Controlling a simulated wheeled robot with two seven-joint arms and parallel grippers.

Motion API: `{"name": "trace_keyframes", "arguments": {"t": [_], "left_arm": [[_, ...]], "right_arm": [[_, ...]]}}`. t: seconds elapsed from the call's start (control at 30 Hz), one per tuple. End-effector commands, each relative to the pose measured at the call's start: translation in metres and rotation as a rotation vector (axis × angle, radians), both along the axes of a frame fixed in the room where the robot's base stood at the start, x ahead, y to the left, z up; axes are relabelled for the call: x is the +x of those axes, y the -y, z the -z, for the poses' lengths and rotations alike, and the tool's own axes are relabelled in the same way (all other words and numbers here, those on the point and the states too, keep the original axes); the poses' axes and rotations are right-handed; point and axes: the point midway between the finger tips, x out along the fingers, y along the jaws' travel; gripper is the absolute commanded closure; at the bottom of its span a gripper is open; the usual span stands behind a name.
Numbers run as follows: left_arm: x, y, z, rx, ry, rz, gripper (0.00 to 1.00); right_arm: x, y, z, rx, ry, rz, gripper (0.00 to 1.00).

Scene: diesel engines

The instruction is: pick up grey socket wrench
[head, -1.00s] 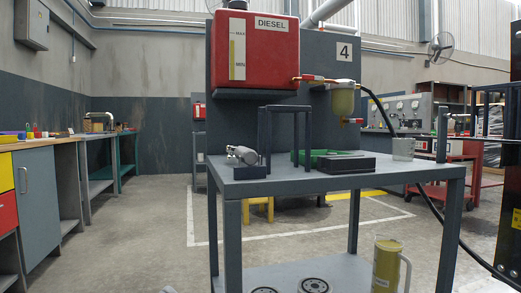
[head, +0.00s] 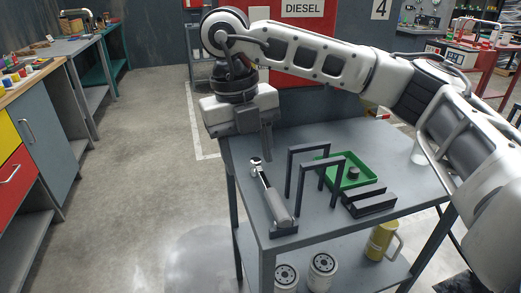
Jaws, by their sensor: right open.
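The grey socket wrench (head: 273,196) lies at the left end of the grey table (head: 355,145). Its round head points away from me, and its handle end is toward the front edge by a dark block. My right gripper (head: 259,146) hangs above and just beyond the wrench head, pointing down. It is open and empty, apart from the wrench. Its far finger is partly hidden by the gripper body. My left gripper is out of view.
Two dark upright frames (head: 333,163) stand right of the wrench. A green tray (head: 365,178) and a dark box (head: 368,201) lie further right. White filters (head: 322,268) and a yellow jug (head: 381,240) stand on the lower shelf. The floor to the left is clear.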

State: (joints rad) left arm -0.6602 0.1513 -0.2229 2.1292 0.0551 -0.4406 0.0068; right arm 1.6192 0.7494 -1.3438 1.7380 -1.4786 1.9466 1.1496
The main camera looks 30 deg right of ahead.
Motion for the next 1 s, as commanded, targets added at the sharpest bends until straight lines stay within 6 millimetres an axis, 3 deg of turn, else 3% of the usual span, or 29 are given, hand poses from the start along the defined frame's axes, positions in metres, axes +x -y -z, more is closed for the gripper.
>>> {"name": "trace_keyframes", "arguments": {"t": [0.03, 0.17, 0.6, 1.0], "left_arm": [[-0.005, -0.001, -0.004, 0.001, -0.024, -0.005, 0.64], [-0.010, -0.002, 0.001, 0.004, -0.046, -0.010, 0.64], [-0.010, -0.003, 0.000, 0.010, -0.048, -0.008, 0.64], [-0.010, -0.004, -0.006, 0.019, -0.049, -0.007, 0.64]], "right_arm": [[0.004, 0.012, -0.018, -0.044, 0.022, 0.041, 0.49], [0.008, 0.027, -0.021, -0.099, 0.043, 0.090, 0.49], [0.004, 0.043, 0.063, -0.099, 0.042, 0.090, 0.49], [0.004, 0.053, 0.100, -0.099, 0.040, 0.088, 0.49]]}}
